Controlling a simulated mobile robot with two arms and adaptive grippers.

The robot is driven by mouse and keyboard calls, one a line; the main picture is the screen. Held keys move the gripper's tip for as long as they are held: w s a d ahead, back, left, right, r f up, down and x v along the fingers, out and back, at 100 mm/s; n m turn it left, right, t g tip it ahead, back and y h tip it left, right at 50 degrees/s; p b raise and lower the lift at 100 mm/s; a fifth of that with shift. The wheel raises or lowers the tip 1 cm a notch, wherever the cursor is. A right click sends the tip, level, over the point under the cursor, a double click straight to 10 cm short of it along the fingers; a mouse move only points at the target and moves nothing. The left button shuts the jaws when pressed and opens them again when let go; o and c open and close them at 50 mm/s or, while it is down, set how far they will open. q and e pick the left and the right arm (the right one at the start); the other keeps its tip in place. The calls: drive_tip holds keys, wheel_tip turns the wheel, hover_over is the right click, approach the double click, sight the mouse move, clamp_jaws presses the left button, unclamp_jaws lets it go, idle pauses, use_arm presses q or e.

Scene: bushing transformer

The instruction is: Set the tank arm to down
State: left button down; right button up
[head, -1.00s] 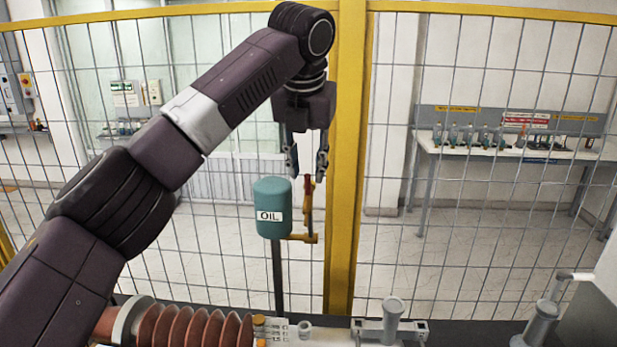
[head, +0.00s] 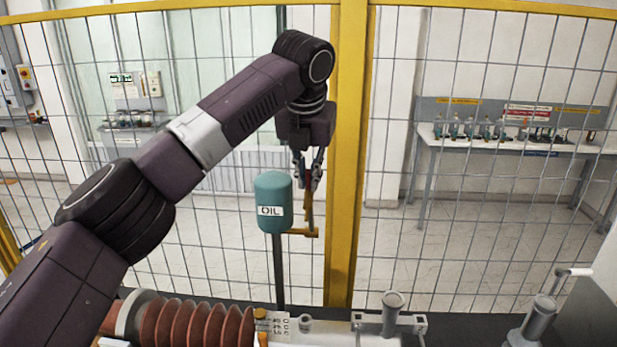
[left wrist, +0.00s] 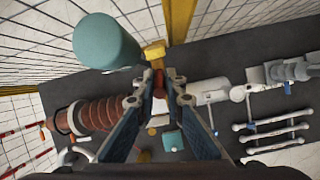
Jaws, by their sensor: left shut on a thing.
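The green oil tank (head: 274,203), labelled OIL, stands on a grey post before the mesh fence in the head view. It also shows at the upper left of the left wrist view (left wrist: 105,42). The tank arm (head: 309,217) is an upright orange-yellow lever with a red upper end, joined to a yellow bracket (head: 301,232) at the tank's lower right. My left gripper (head: 309,181) reaches down from above and is shut on the arm's red upper end. In the left wrist view the fingers (left wrist: 159,78) meet around this red part and partly hide it.
A yellow fence post (head: 346,160) stands close to the right of the gripper, with mesh behind. Below are a ribbed brown bushing (head: 190,322) and a grey fitting (head: 391,312). A bench (head: 510,146) with bottles stands beyond the fence.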

idle(0.3)
use_arm(q)
drive_tip(key=shift+s+f+b, duration=0.2)
drive_tip(key=shift+f+b, duration=0.1)
drive_tip(key=shift+b, duration=0.45)
drive_tip(key=s+f+t+b, duration=0.7)
drive_tip(key=s+f+b, duration=0.1)
drive_tip(key=b, duration=1)
drive_tip(key=shift+s+f, duration=0.35)
drive_tip(key=shift+s, duration=0.5)
drive_tip(key=c, duration=2)
unclamp_jaws()
